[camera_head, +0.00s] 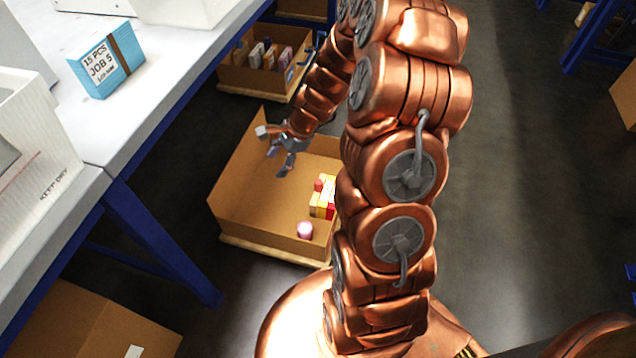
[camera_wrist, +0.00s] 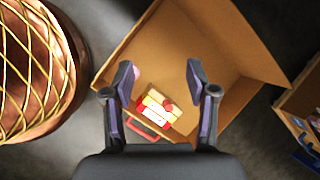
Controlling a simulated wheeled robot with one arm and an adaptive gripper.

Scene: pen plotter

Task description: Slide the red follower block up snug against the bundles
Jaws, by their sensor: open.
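An open cardboard box (camera_head: 262,195) on the floor holds a small group of red, yellow and white pieces, the likely bundles (camera_head: 321,196), near its right side. They also show in the wrist view (camera_wrist: 157,101), packed side by side. A red piece (camera_head: 331,211) lies at the edge of this group, partly hidden by my arm; I cannot tell surely whether it is the follower block, or whether it touches the others. My gripper (camera_head: 280,160) is open and empty above the box. In the wrist view its fingers (camera_wrist: 160,70) are spread wide, with the group beyond and between them.
A pink round object (camera_head: 305,230) stands in the box's near corner. The box walls (camera_wrist: 205,35) rise around the pieces. A second box with upright items (camera_head: 262,55) lies behind. A white table (camera_head: 150,55) with a blue carton (camera_head: 107,62) is at left.

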